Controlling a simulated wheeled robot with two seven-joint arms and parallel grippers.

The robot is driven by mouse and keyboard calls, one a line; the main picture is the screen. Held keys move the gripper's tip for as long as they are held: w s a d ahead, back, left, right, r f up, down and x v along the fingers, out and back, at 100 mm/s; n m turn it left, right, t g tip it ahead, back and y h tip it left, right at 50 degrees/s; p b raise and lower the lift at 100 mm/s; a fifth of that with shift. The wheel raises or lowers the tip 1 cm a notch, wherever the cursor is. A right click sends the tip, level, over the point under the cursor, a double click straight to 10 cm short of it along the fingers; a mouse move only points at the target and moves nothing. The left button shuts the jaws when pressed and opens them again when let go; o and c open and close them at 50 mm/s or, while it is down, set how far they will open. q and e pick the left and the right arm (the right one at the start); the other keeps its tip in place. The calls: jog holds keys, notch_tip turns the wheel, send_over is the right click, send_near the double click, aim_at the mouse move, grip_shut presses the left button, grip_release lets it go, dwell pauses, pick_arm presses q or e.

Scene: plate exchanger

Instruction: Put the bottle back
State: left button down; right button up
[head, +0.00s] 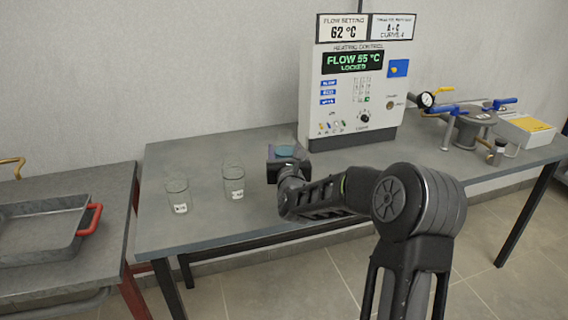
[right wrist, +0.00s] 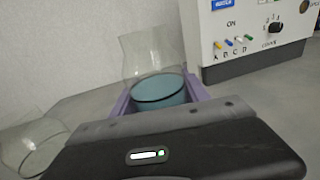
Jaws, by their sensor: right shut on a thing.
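A clear glass bottle, open at the top with blue liquid in its lower part, shows in the right wrist view (right wrist: 150,60). It stands roughly upright between the purple fingers of my right gripper (right wrist: 160,95), which is shut on it. In the head view this gripper (head: 285,156) is over the grey table, left of the heating control panel, and mostly hides the bottle; a blue patch of it (head: 285,150) shows. I cannot tell whether the bottle's base touches the table. My left gripper is not in view.
Two clear labelled glasses (head: 178,196) (head: 233,183) stand left of my right gripper on the grey table (head: 215,222). The control panel (head: 352,98) reads "FLOW 55 °C LOCKED". Valves and a metal vessel (head: 472,128) are at right; a metal tray (head: 40,232) is at left.

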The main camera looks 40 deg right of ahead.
jog(key=shift+f, duration=1.8)
jog(key=shift+f+b, duration=0.2)
jog(key=shift+b, duration=0.1)
jog(key=o, duration=1.4)
jog(key=shift+c, duration=0.2)
jog(key=shift+r, duration=0.1)
jog(key=shift+r+p, duration=0.1)
jog(key=shift+p, duration=0.2)
jog(key=b+v, duration=0.1)
jog(key=v, duration=1.1)
jog(key=shift+a, duration=0.1)
